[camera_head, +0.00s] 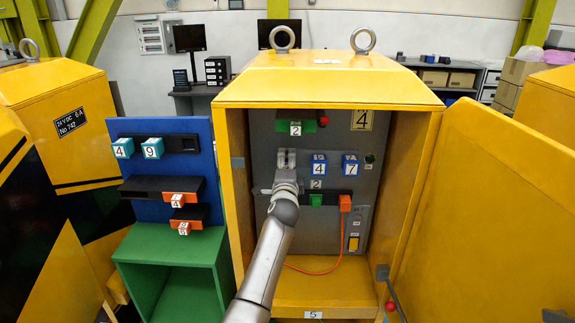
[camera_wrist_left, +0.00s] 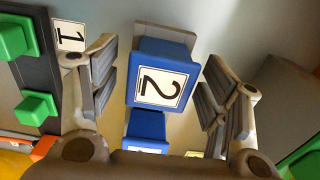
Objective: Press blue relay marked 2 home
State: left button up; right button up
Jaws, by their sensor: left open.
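The blue relay marked 2 (camera_wrist_left: 147,62) shows in the left wrist view, its white label facing the camera. A grey block shows behind its upper edge; I cannot tell how deep the relay sits. My left gripper (camera_wrist_left: 158,82) is open, with one finger on each side of the relay and gaps between. In the head view my left gripper (camera_head: 285,160) is in front of the grey panel, left of the blue relays marked 4 (camera_head: 319,158) and 7 (camera_head: 351,158), and hides relay 2. My right gripper is not in view.
The grey panel (camera_head: 340,236) stands inside a yellow cabinet (camera_head: 330,88) with its door (camera_head: 500,200) open to the right. Below the relays are a green block (camera_head: 316,200) and an orange plug (camera_head: 345,203) with a cable. A blue board (camera_head: 150,210) with numbered cubes stands left.

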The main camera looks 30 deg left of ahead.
pick_arm(q)
jog(key=shift+s+d, duration=0.1)
